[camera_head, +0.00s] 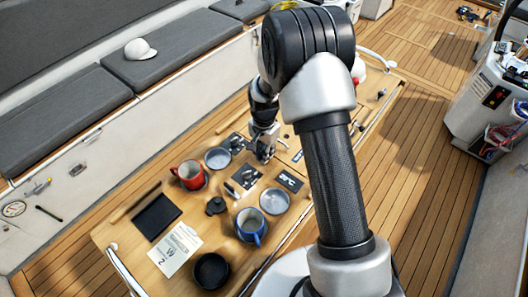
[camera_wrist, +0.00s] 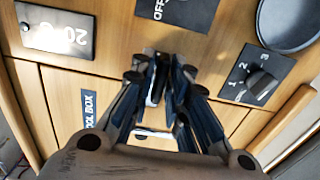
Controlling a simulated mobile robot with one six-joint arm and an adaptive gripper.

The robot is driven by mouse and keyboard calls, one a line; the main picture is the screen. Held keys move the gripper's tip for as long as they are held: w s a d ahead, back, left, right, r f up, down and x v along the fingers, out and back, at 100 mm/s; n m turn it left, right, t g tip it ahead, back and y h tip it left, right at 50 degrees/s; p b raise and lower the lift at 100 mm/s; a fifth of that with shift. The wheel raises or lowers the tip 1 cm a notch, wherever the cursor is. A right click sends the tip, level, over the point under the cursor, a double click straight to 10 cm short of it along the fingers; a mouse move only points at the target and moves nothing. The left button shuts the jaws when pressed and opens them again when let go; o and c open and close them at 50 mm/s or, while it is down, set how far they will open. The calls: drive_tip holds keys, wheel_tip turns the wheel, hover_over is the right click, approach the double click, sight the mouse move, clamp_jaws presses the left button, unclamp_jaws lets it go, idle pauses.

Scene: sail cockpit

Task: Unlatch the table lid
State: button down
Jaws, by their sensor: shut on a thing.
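The table lid (camera_wrist: 62,125) is a wooden panel with a dark "TOOL BOX" label (camera_wrist: 88,112), bounded by thin seams in the wrist view. My gripper (camera_wrist: 160,82) is over the panel's edge with its fingers close together. A small pale metal latch part (camera_wrist: 153,97) shows between the fingers, and the gripper is shut on it. Most of the latch is hidden by the fingers. A pale bar (camera_wrist: 152,134) shows farther down behind the fingers. In the head view my gripper (camera_head: 263,152) is low at the table top, and the latch cannot be made out there.
Near the gripper are a switch plate marked OFF (camera_wrist: 178,10), a rotary dial plate (camera_wrist: 255,75) and a "20" plate (camera_wrist: 55,30). The table also holds a red mug (camera_head: 188,175), a blue mug (camera_head: 250,227) and bowls (camera_head: 274,201). Grey-cushioned benches line the back.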

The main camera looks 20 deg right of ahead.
drive_tip(key=shift+n, duration=0.3)
drive_tip(key=n+b, duration=0.1)
drive_tip(key=n, duration=0.7)
drive_tip(key=shift+n, duration=0.3)
drive_tip(key=n+b, duration=0.1)
drive_tip(key=n, duration=0.7)
drive_tip(key=shift+n, duration=0.4)
drive_tip(key=c, duration=1.6)
unclamp_jaws()
drive_tip(key=shift+c, duration=0.2)
